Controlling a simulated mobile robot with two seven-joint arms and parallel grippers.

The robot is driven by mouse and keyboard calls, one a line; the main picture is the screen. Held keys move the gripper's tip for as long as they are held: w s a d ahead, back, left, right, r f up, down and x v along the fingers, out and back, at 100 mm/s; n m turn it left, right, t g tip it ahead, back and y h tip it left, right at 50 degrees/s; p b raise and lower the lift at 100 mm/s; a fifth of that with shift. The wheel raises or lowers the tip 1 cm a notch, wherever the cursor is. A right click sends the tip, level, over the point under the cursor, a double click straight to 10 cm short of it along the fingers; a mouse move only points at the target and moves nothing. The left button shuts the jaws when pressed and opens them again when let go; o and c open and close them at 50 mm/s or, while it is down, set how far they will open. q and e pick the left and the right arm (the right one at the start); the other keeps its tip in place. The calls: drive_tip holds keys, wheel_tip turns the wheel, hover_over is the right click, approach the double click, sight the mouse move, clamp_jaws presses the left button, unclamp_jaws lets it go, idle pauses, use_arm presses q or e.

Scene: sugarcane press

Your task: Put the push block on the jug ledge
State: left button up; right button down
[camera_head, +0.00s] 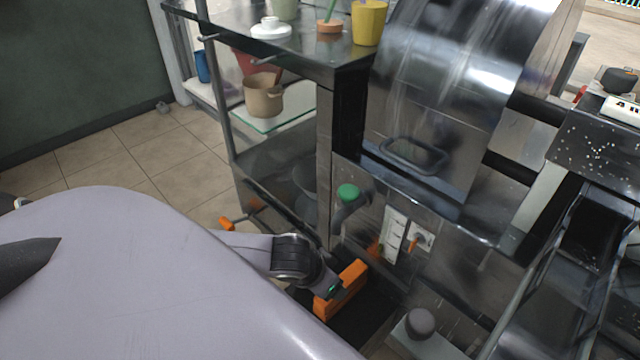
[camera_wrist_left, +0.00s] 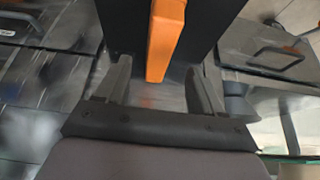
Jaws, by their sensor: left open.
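My left gripper (camera_wrist_left: 158,66) is open in the left wrist view, with its two dark fingers apart. An orange bar (camera_wrist_left: 165,38) on a black panel (camera_wrist_left: 122,22) reaches between the fingertips, and no grip on it shows. In the head view an orange bar (camera_head: 343,287) sits beside my left wrist, low in front of the press; the fingers are hidden there. A grey block with a dark round knob (camera_head: 420,322), possibly the push block, stands right of it. I cannot tell which surface is the jug ledge. My right gripper is not in view.
The steel press housing (camera_head: 440,90) rises at the right. A green button (camera_head: 348,192) and a white switch panel (camera_head: 393,233) are on its front. Shelves at the left hold a tan pot (camera_head: 263,96) and a yellow cup (camera_head: 369,22).

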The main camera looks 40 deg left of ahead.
use_arm(q)
drive_tip(key=p+v, duration=0.1)
drive_tip(key=v, duration=0.4)
drive_tip(key=s+d+f+m+t+h, duration=0.1)
drive_tip(key=s+d+m+t+h, duration=0.2)
drive_tip(key=d, duration=0.8)
drive_tip(key=s+a+f+t, duration=0.1)
drive_tip(key=s+a+f+n+t, duration=0.1)
drive_tip(key=a, duration=0.1)
drive_tip(key=shift+s+n+y, duration=0.2)
drive_tip(key=shift+n+y, duration=0.1)
drive_tip(key=shift+y, duration=0.1)
